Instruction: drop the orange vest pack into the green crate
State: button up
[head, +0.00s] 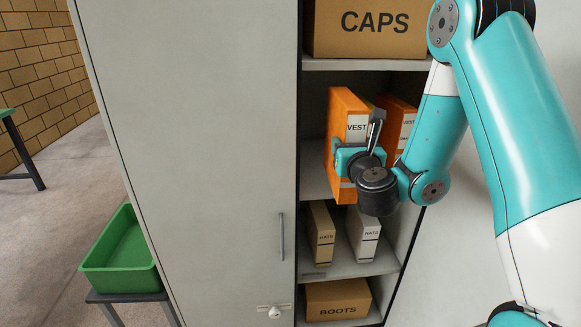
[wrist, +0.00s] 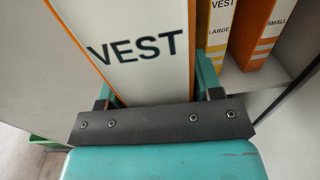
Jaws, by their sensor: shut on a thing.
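The orange vest pack (head: 343,105) stands upright at the middle shelf opening of the cabinet, its white VEST label facing out. My gripper (head: 352,160) is shut on it, with a finger along its side. In the wrist view the pack's white VEST face (wrist: 135,50) fills the upper middle, between the gripper's fingers (wrist: 160,95). I cannot tell whether its base is clear of the shelf. The green crate (head: 120,282) sits on a low stand at the lower left, looks empty, and is well apart from my gripper. A green corner (wrist: 45,142) shows in the wrist view.
Another orange pack (head: 398,118) and a yellow VEST LARGE pack (wrist: 217,25) stand to the right on the same shelf. A CAPS box (head: 370,30) is above; HATS packs (head: 363,232) and a BOOTS box (head: 337,300) are below. A grey cabinet door (head: 200,150) stands between shelf and crate.

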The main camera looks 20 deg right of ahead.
aim_at(141, 244)
jog(key=k, duration=0.5)
jog(key=u, duration=2.25)
jog(key=i, duration=4.55)
jog(key=z, duration=2.1)
